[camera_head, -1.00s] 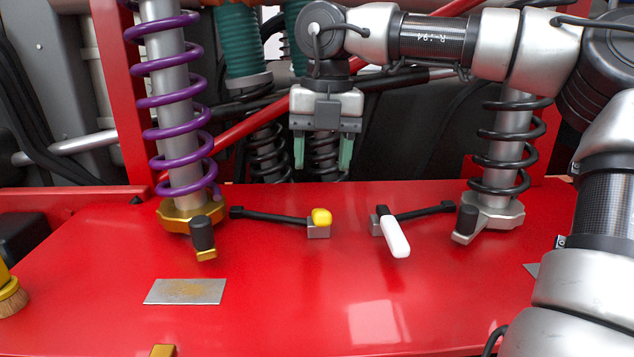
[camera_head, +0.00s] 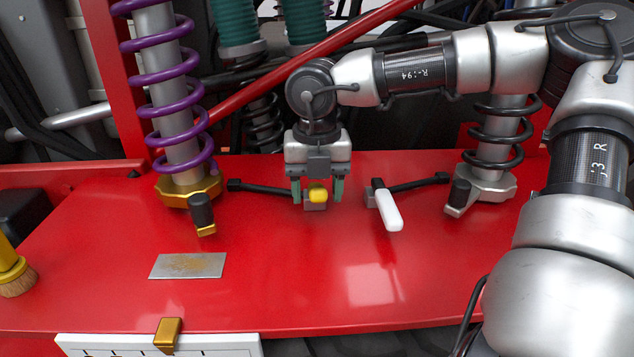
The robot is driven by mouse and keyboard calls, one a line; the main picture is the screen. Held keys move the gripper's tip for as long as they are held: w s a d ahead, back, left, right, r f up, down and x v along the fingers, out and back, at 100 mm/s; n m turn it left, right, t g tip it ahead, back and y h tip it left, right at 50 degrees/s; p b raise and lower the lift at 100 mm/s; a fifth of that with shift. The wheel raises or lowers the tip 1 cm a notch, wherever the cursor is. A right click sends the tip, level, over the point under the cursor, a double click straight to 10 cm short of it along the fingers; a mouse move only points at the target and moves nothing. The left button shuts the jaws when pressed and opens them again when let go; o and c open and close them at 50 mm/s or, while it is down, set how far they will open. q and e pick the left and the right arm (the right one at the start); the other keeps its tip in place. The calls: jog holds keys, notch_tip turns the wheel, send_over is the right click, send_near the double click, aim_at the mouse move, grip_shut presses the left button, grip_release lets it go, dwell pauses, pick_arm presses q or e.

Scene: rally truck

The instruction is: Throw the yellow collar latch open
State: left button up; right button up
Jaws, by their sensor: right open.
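A yellow-tipped latch handle (camera_head: 318,195) stands on a small grey block near the middle of the red deck. A black rod (camera_head: 262,187) runs from it towards the gold collar (camera_head: 190,192) under the purple spring. My right gripper (camera_head: 317,193) points down with its green fingers open, one on each side of the yellow knob. I cannot tell whether they touch it. A black-handled gold lever (camera_head: 202,212) sticks out at the front of the gold collar. My left gripper is not in view.
A white-handled latch (camera_head: 385,207) stands to the right, its black rod leading to a silver collar (camera_head: 482,190) under a black spring. A grey plate (camera_head: 188,266) lies on the red deck (camera_head: 300,280). A yellow brush (camera_head: 14,270) is at the left edge.

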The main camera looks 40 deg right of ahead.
jog(key=shift+c, duration=0.4)
grip_shut()
